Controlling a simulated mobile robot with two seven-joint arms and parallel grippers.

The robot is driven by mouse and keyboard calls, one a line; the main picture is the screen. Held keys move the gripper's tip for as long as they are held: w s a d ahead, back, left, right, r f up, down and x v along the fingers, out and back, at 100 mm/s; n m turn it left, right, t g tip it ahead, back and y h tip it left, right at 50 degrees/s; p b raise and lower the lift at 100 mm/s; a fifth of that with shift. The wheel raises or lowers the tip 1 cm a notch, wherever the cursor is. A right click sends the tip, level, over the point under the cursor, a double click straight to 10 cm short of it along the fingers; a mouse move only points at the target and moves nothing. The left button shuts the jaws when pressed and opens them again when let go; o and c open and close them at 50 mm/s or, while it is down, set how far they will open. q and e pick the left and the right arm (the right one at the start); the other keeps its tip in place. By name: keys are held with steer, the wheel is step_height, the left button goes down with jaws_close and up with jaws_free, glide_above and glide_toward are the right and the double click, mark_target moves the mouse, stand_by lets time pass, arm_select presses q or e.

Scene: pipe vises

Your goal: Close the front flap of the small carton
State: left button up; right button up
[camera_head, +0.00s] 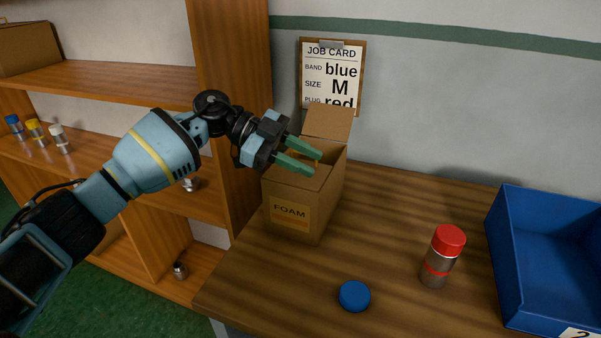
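The small carton (306,227) stands on the left part of the wooden bench, with a FOAM label on its front. Its top is at least partly open and its rear flap (328,122) stands up against the wall side. My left gripper (316,162) is over the carton's top, its two green fingers apart with nothing seen between them. The gripper hides part of the opening and front rim, so I cannot tell how the front flap lies or whether a finger touches it. My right gripper is out of view.
A blue cap (354,296) and a red-capped jar (441,257) stand on the bench (390,215). A blue bin (508,265) is at the right. The job card (330,72) hangs behind the carton. A shelf post (232,80) rises close to my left arm.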

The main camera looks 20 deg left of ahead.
arm_select(q)
steer(key=s+d, duration=0.1)
steer(key=s, duration=0.5)
steer(key=shift+s+d+r+p, duration=0.25)
steer(key=shift+d+r+p, duration=0.05)
steer(key=shift+d+p, duration=0.1)
